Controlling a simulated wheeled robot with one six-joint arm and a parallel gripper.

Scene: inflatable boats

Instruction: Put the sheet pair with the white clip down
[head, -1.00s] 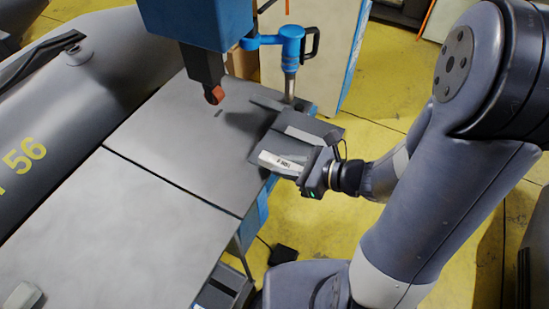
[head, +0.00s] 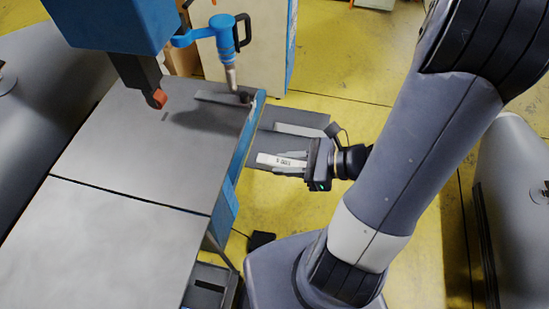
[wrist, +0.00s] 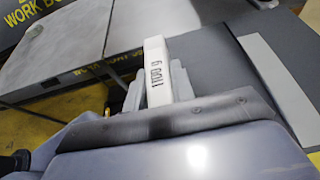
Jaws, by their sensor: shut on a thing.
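The sheet pair (head: 317,121) is dark grey with a lighter grey strip. It is held in the air just right of the bench's blue edge, with yellow floor beyond it. The white clip (head: 281,161) lies along its near side and carries dark lettering. My gripper (head: 292,156) is shut on the sheet pair at the clip. In the wrist view the white clip (wrist: 157,72) stands between the grey fingers, and the dark sheet (wrist: 212,65) stretches to the right. The sheets' parts behind my gripper are hidden.
The grey bench top (head: 125,150) is largely bare, with a dark seam across it. A blue machine with a dark arm and red tip (head: 156,99) hangs over it. A blue clamp tool (head: 226,45) stands at its far right corner. A grey inflatable boat (head: 515,185) lies at right.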

